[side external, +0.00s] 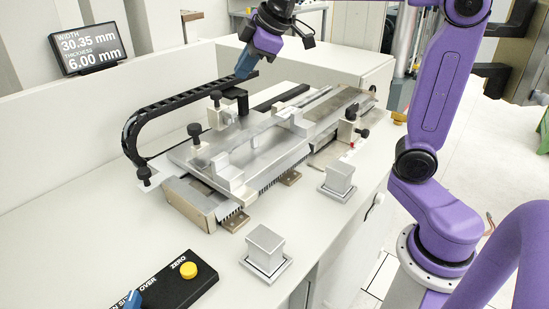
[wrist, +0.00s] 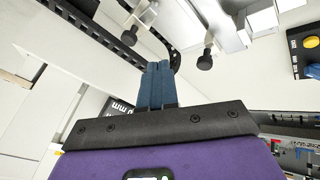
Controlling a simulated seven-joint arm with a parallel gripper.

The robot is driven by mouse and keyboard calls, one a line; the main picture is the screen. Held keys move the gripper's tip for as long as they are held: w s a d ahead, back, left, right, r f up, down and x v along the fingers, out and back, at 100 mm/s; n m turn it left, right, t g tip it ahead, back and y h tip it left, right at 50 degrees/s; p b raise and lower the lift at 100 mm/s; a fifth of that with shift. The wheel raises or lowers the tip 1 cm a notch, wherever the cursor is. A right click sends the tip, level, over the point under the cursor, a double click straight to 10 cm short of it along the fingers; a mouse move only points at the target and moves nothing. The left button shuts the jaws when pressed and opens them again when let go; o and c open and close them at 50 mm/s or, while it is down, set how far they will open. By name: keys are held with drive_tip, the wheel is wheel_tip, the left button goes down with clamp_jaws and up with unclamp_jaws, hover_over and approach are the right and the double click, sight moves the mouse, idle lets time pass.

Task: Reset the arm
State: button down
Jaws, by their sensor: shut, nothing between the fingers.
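My purple arm reaches over the bench from the right in the side external view. My gripper (side external: 245,65), with blue fingers, is above the back of the metal fixture (side external: 255,140), near the black cable chain (side external: 190,94). In the wrist view the blue fingers (wrist: 157,80) are together with nothing between them. The gap between the fingertips and the cable chain cannot be judged exactly.
Two metal blocks (side external: 266,247) (side external: 339,177) stand on the bench in front of the fixture. A button box with a yellow button (side external: 188,270) is at the front left. A display (side external: 88,48) reads 30.35 mm and 6.00 mm. White bench surface (side external: 80,225) is clear at left.

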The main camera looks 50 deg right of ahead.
drive_tip(key=s+a+f+g, duration=0.3)
drive_tip(key=s+a+f, duration=0.2)
drive_tip(key=s+f, duration=0.6)
drive_tip(key=s+d+f+g, duration=0.1)
drive_tip(key=s+f, duration=0.3)
drive_tip(key=s, duration=0.5)
drive_tip(key=s+d+f+n+g+h, duration=0.1)
drive_tip(key=s+d+f+g, duration=0.1)
drive_tip(key=s, duration=0.8)
drive_tip(key=shift+s+d+f, duration=0.3)
drive_tip(key=shift+d+f, duration=0.05)
drive_tip(key=shift+f, duration=0.5)
